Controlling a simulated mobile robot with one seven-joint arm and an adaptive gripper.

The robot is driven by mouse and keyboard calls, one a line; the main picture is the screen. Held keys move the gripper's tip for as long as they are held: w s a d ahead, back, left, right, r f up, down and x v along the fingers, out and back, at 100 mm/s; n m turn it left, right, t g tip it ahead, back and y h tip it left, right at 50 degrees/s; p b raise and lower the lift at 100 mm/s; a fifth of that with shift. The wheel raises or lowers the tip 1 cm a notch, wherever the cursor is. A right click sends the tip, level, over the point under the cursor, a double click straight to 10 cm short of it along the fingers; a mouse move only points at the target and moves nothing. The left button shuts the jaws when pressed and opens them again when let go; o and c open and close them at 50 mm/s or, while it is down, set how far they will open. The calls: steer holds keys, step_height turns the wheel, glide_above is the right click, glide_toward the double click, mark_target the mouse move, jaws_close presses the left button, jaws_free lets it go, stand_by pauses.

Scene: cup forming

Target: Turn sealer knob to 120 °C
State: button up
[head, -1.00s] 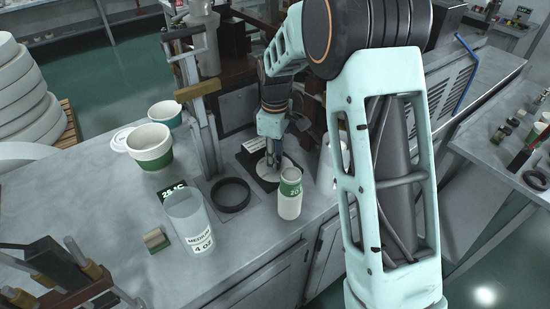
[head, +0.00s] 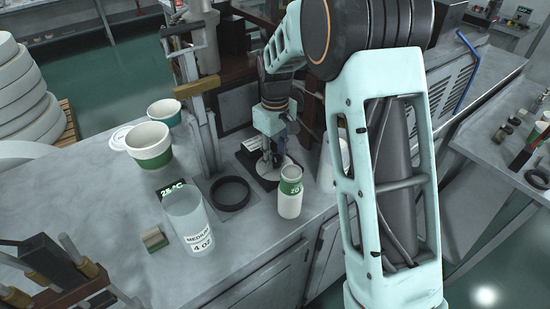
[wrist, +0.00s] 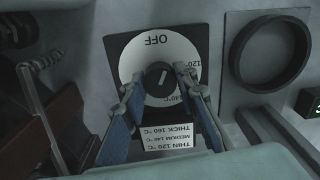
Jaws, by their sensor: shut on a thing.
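The sealer knob (wrist: 158,75) is a small black disc with a pale pointer line, at the centre of a white dial (wrist: 140,58) on a black plate. In the wrist view the dial reads upside down, with OFF at the top and 120 °C at the right edge. The 140 mark is lower right, partly behind a finger. My gripper (wrist: 160,84) has its blue fingers on either side of the knob and is shut on it. In the head view my gripper (head: 275,155) points down at the dial plate (head: 250,167). The pointer's exact setting is unclear.
A black ring (head: 230,193) lies left of the dial. A display (head: 172,188) reads about 25 °C. A label (wrist: 168,136) lists THIN 120 °C, MEDIUM and THICK 160 °C.

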mark_target(275, 159)
steer(key=m, duration=0.5)
steer(key=shift+m+b, duration=0.3)
steer(key=shift+b, duration=0.05)
steer(key=m, duration=0.4)
steer(key=shift+m, duration=0.7)
steer(key=shift+w, duration=0.1)
steer(key=o, duration=1.1)
steer(key=shift+o, duration=0.2)
steer(key=shift+r, duration=0.1)
step_height(275, 159, up, 12)
